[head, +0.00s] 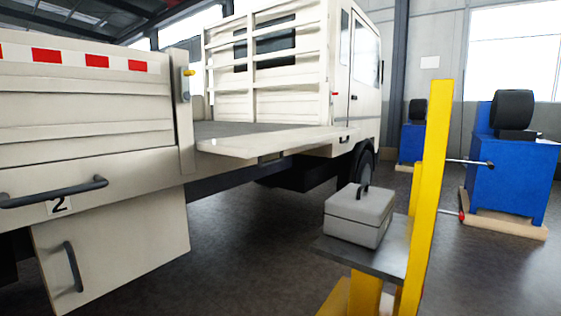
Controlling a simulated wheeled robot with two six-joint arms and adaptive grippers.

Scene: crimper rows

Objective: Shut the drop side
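The drop side (272,146) of the cream truck is folded down at the front section of the bed, just behind the cab. It sticks out roughly level from the bed edge, with its inner face up. A post (181,110) with a yellow-tipped latch (188,72) stands at its left end. A small red-tipped part (335,93) shows by the cab-side end. The rear side panel (85,115), with red and white marks, stands upright at left. Neither of my grippers is in the head view.
A black handle (55,193) with a "2" label and a lower panel (115,250) with its own handle are at left. A grey toolbox (358,214) sits on a yellow-framed stand (433,170) at right. Blue machines (515,170) stand behind. The floor between truck and stand is clear.

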